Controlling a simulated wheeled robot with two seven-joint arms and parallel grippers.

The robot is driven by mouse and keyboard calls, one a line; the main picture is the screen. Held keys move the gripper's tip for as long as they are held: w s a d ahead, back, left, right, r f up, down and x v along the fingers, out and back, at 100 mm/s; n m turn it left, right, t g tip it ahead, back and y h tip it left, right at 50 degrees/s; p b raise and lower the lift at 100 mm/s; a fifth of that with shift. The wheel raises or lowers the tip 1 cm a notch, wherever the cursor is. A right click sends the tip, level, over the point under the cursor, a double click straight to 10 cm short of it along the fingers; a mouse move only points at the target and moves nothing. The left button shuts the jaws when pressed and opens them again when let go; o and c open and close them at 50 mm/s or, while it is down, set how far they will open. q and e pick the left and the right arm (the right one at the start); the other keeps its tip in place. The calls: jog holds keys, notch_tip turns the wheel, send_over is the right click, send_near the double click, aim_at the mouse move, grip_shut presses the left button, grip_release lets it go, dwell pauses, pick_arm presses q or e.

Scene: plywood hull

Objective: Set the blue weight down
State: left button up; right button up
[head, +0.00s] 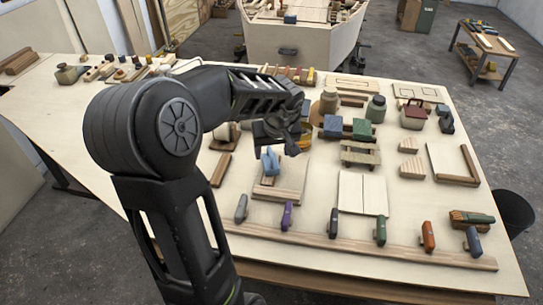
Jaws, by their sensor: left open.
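My left gripper (284,143) is open, with its fingers pointing down over the middle of the workbench. A small blue object (270,161) stands just below and left of the fingers, on a wooden board (285,184). A blue block (333,126) sits to the right of the gripper, beside a green block (362,129). I cannot tell for certain which of these is the blue weight. The gripper appears empty; the arm hides part of the bench to its left. My right gripper is not in view.
A long wooden strip (330,245) runs along the bench's near edge, with several coloured clamp-like tools standing by it. Pale panels (362,193) lie right of the board. Jars, a red-handled container (413,113) and small wood blocks crowd the back. A plywood hull (300,45) stands behind.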

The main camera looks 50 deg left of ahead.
pick_arm(q)
jog(key=v, duration=0.5)
jog(key=shift+d+r, duration=0.1)
jog(key=shift+r, duration=0.05)
dwell(0.7)
